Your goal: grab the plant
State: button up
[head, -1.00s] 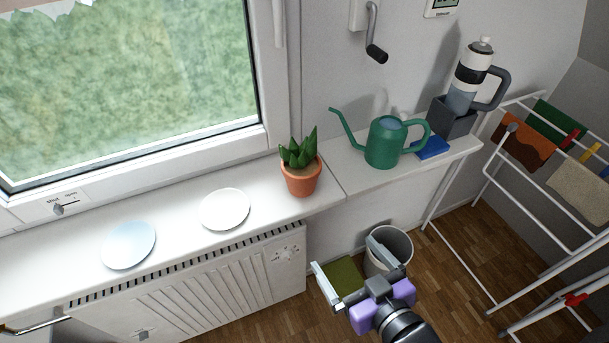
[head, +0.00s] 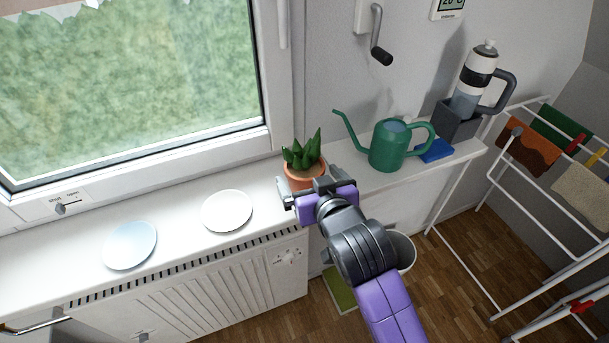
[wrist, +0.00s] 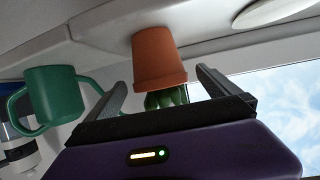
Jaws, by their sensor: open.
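The plant (head: 301,156) is a green succulent in a terracotta pot, upright on the white windowsill near the window's right corner. My gripper (head: 312,187) is open in front of the pot and hides its lower part in the head view. In the wrist view the picture is upside down. There the terracotta pot (wrist: 159,58) shows between my two open fingers, with the leaves partly hidden behind the gripper body.
A green watering can (head: 388,146) stands right of the plant, beside a blue sponge (head: 436,151) and a bottle (head: 473,80) in a grey holder. Two saucers, one white (head: 227,211) and one bluish (head: 130,245), lie on the sill (head: 180,222) to the left. A drying rack (head: 510,210) stands at right.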

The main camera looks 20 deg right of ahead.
aim_at(306, 171)
jog(key=x, duration=0.4)
jog(key=shift+w+d+r+p, duration=0.1)
jog(key=shift+r+p, duration=0.05)
jog(key=shift+p, duration=0.15)
jog(key=shift+c, duration=0.2)
jog(key=c, duration=1.8)
jog(key=shift+r, duration=0.1)
jog(key=shift+c, duration=0.8)
jog(key=shift+r, duration=0.1)
